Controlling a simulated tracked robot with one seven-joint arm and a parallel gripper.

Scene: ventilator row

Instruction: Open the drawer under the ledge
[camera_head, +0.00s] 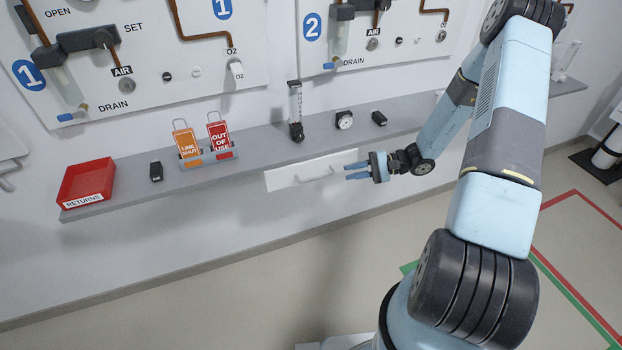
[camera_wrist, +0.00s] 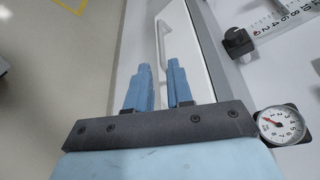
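The white drawer (camera_head: 285,180) sits under the grey ledge (camera_head: 262,144), its front showing below the ledge's edge; it looks shut. Its pale bar handle (camera_head: 315,175) runs across the front. In the wrist view the handle (camera_wrist: 161,45) lies ahead, lined up with the gap between my fingers, on the white drawer front (camera_wrist: 183,40). My gripper (camera_head: 347,171) is open and empty, with its blue fingers pointing left near the handle's right end. The wrist view shows the two fingers (camera_wrist: 158,78) apart. Whether the fingertips overlap the handle in depth I cannot tell.
On the ledge are a red returns tray (camera_head: 86,183), orange (camera_head: 187,141) and red (camera_head: 220,137) tags in a holder, a flowmeter (camera_head: 296,112), a round gauge (camera_head: 344,120) and small black items. The floor below the drawer is clear.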

